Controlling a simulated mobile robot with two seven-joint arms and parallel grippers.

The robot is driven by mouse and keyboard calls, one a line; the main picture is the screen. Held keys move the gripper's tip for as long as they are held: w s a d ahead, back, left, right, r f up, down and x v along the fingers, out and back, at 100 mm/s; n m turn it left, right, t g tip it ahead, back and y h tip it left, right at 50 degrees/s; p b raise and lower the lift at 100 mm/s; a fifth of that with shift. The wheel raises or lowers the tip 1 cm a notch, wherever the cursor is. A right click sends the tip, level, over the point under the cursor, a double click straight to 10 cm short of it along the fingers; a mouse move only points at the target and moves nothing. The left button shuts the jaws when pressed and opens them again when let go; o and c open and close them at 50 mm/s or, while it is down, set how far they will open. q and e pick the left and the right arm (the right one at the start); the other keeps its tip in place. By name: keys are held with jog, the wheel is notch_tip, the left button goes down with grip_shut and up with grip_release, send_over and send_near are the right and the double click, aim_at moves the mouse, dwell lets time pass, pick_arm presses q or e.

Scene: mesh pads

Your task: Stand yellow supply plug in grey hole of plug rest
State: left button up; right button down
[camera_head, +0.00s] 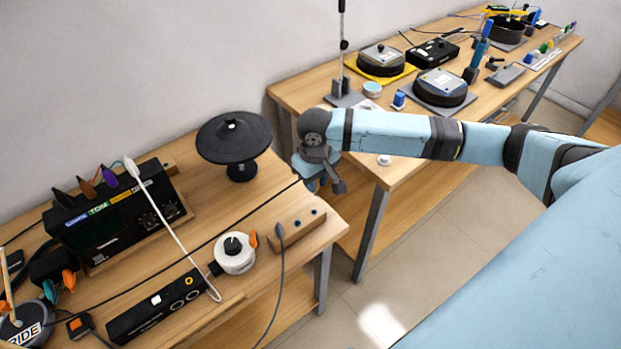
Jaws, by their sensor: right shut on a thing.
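My right gripper (322,178) hangs over the gap between the two tables, just past the near table's right end. It is shut at the end of a black cable (245,220) that runs up from the near table. The plug in its jaws is hidden by the gripper, so its yellow colour does not show. The likely plug rest is a wooden block (300,229) with small holes, below and left of the gripper, clear of it. A grey-cabled plug (279,231) stands at its left end. Which hole is grey is too small to tell. My left gripper is out of view.
A black dish on a stand (233,138) is left of the gripper. A black labelled box (115,215) with several plugs, a white round unit (234,254) and a black strip (155,305) share the near table. The far table holds round pedals (440,88).

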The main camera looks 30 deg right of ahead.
jog(key=shift+w, duration=0.1)
dwell(0.3)
jog(key=shift+r+p, duration=0.15)
jog(key=shift+p, duration=0.9)
notch_tip(320, 180, down, 4)
jog(key=shift+b, duration=0.6)
jog(key=shift+f, duration=1.1)
jog(key=shift+r+p, duration=0.1)
jog(key=shift+p, duration=0.2)
jog(key=shift+p, duration=0.4)
